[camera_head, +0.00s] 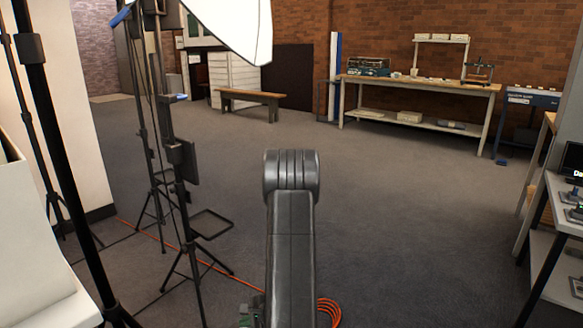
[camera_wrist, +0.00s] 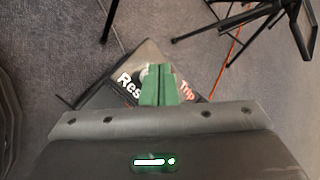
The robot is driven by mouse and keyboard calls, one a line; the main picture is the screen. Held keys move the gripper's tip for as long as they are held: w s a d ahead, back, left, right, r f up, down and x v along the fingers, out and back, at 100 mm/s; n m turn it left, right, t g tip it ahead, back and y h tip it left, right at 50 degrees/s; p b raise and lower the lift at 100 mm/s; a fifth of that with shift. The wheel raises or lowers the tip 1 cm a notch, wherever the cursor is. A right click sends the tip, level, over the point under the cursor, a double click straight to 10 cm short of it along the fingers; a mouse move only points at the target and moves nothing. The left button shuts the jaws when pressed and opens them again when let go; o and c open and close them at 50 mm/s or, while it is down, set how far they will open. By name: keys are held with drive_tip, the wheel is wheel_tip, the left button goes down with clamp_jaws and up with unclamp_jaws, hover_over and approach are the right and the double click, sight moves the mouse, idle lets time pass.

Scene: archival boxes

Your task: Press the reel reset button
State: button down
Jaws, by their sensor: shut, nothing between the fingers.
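In the wrist view a dark panel (camera_wrist: 125,65) lies below my gripper, over the grey carpet. White letters "Res" (camera_wrist: 128,77) show left of the fingers and red letters "Trip" (camera_wrist: 187,91) show right of them. My gripper (camera_wrist: 158,70) has green fingers, shut together with nothing between them. The fingers cover the middle of the panel, between the two labels. A pale round patch shows at their left edge; I cannot tell if it is the reset button. I cannot tell whether the fingertips touch the panel.
An orange cable coil (camera_head: 328,310) lies on the floor beside my arm, with orange cable running left. Black light stands (camera_head: 185,200) with a small tray (camera_head: 210,223) stand at left. A workbench (camera_head: 420,83) stands at the back. The middle floor is clear.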

wheel_tip(320, 180, up, 6)
drive_tip(key=p, duration=0.4)
idle(0.5)
drive_tip(key=shift+f, duration=0.1)
idle(0.4)
